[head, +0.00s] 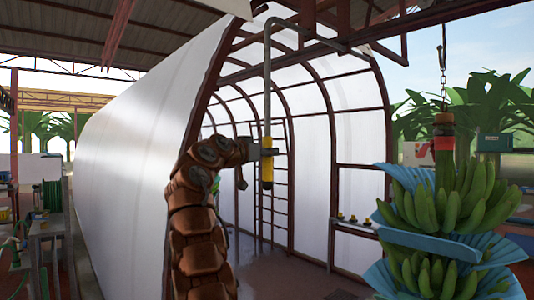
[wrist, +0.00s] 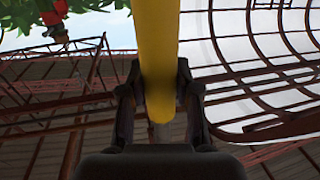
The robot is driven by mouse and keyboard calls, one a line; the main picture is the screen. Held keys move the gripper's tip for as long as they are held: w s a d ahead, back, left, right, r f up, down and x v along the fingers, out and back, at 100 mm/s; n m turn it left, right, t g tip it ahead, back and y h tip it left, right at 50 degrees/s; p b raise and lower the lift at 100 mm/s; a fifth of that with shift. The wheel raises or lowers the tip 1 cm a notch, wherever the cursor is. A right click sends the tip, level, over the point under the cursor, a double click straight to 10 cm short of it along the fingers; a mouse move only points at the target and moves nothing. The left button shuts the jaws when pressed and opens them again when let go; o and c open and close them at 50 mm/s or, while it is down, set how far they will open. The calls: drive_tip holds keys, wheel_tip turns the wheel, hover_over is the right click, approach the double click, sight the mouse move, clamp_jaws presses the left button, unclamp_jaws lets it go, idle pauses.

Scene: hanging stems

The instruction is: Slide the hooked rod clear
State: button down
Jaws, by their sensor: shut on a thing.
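The hooked rod (head: 267,90) hangs upright, with a grey shaft and a yellow lower handle (head: 267,178). Its top bends to the right and reaches toward the dark red overhead frame (head: 400,25); I cannot tell whether the hook touches it. My gripper (head: 266,152) is shut on the yellow handle from the left, just above its lower end. In the wrist view the yellow handle (wrist: 158,50) runs between the two fingers of my gripper (wrist: 160,97), with its rounded end near the palm.
A banana bunch (head: 440,205) with blue sheets hangs from a chain (head: 442,70) at the right. A white-covered arched tunnel (head: 140,150) stands behind my arm, with a ladder inside. A bench (head: 355,228) with small yellow items stands right of the rod. Floor between is clear.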

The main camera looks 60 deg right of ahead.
drive_tip(key=w+a+b, duration=0.2)
drive_tip(key=w+a, duration=0.1)
drive_tip(key=a, duration=0.9)
drive_tip(key=shift+w+a, duration=0.35)
drive_tip(key=shift+a, duration=0.05)
drive_tip(key=c, duration=1.2)
unclamp_jaws()
drive_tip(key=shift+c, duration=0.2)
drive_tip(key=shift+o, duration=0.8)
drive_tip(key=shift+a, duration=0.2)
drive_tip(key=shift+o, duration=1.4)
drive_tip(key=shift+d, duration=0.15)
